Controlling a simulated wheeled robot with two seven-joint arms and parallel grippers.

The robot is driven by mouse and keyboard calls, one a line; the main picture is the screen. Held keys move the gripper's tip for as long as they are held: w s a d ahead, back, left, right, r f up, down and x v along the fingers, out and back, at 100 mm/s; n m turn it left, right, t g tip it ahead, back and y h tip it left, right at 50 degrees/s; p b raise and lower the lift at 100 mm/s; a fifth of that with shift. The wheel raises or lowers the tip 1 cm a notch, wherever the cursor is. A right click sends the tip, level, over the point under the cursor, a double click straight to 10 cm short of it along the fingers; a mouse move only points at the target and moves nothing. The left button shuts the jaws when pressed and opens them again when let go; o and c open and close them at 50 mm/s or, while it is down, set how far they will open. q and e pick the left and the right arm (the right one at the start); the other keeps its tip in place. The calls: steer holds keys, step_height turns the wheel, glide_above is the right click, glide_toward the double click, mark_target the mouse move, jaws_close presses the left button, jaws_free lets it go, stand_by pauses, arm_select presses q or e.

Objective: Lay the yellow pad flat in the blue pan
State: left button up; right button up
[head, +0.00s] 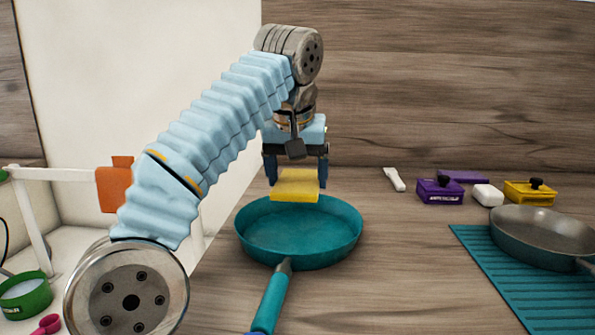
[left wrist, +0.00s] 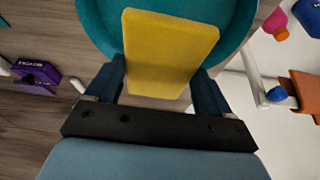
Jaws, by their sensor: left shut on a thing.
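The yellow pad (head: 296,186) is a flat block held level above the back part of the teal-blue pan (head: 262,236). My left gripper (head: 296,172) is shut on the pad, with one dark finger at each side of it. In the left wrist view the pad (left wrist: 168,50) lies between the fingers of the gripper (left wrist: 160,90), and the pan (left wrist: 98,22) shows behind it. The pad appears apart from the pan's floor. The pan sits on the wooden counter with its handle towards me. My right gripper is not in view.
A grey pan (head: 545,238) sits on a teal ribbed mat (head: 520,290) at the right. Purple boxes, a white block (head: 488,195) and a yellow box (head: 530,191) stand at the back right. The counter (head: 400,270) right of the blue pan is clear.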

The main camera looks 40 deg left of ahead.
arm_select(q)
steer(key=b, duration=0.5)
glide_above(299, 233)
steer(key=s, duration=0.2)
steer(key=f, duration=0.7)
steer(key=shift+w+d+f, duration=0.1)
steer(key=shift+w+d, duration=0.15)
steer(key=shift+d, duration=0.1)
steer(key=shift+f+b, duration=0.65)
steer(key=shift+f, duration=0.15)
steer(key=shift+f, duration=0.35)
steer(key=o, duration=0.9)
